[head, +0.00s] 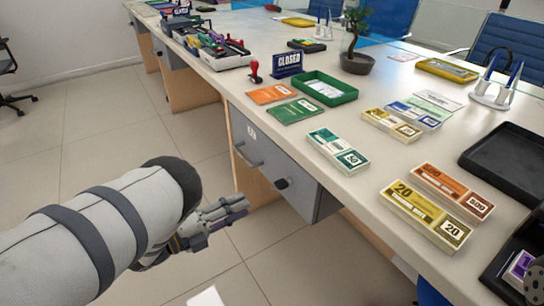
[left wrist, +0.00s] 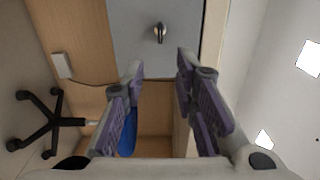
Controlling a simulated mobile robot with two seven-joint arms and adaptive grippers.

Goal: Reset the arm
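My left arm (head: 120,225) comes in from the left in the head view. Its gripper (head: 240,206) is in the air in front of the counter, below the height of the counter top and near the grey drawer unit (head: 268,165). In the left wrist view, the two fingers of the left gripper (left wrist: 160,66) are apart with nothing between them. A grey panel with a knob (left wrist: 160,33) shows beyond the fingertips.
The counter top (head: 290,140) holds banknote bundles such as a green one (head: 338,150), a green tray (head: 324,88), a closed sign (head: 287,64) and a black tray (head: 508,160). A chair base (left wrist: 52,122) shows in the left wrist view.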

